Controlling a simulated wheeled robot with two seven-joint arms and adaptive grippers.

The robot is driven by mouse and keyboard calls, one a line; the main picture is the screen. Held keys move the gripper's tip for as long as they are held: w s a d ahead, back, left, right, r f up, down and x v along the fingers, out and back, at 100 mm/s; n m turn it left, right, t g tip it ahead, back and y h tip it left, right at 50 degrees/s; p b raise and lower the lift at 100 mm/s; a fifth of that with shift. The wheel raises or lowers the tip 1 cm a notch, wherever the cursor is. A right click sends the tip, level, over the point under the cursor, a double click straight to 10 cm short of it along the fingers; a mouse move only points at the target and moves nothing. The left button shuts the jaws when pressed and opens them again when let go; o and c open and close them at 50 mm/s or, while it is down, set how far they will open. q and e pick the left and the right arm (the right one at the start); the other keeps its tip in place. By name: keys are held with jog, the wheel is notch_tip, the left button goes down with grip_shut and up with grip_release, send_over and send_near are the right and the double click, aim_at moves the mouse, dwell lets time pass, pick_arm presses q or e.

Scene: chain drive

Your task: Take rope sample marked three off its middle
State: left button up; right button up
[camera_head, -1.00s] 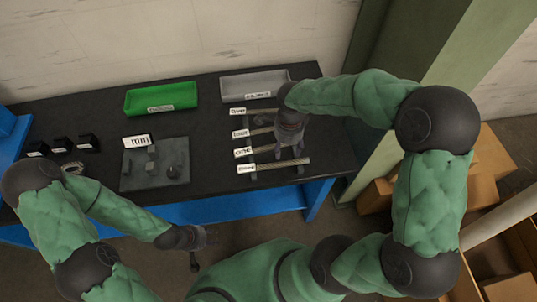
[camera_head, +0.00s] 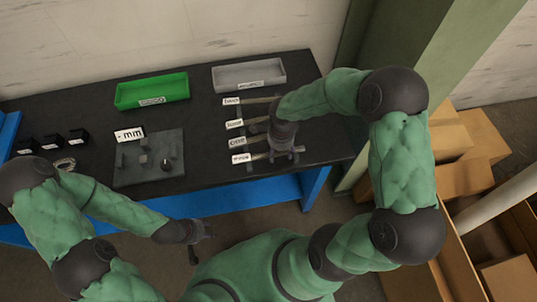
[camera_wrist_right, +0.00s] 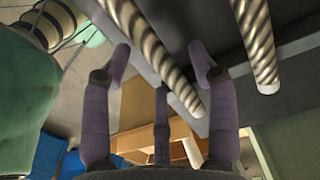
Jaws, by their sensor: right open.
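Several rope samples lie side by side on a rack on the dark table, each with a white label at its left end. The front label (camera_head: 241,158) seems to read three, though the print is small. Its rope sample (camera_head: 258,156) runs rightward under my right gripper (camera_head: 286,154), which hides its middle. In the right wrist view, my right gripper (camera_wrist_right: 160,58) is open, with a twisted rope (camera_wrist_right: 150,48) passing between its fingers; I cannot tell whether they touch. A second rope (camera_wrist_right: 257,40) lies to the right. My left gripper (camera_head: 203,232) hangs before the table, its fingers unclear.
A green tray (camera_head: 122,101) and a grey tray (camera_head: 219,84) stand at the back of the table. A grey fixture plate (camera_head: 130,178) with small parts and several black blocks (camera_head: 52,142) lie to the left. Cardboard boxes (camera_head: 470,178) stand at the right beyond the table.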

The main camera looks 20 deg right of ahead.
grip_shut()
jog(key=shift+r, duration=0.1)
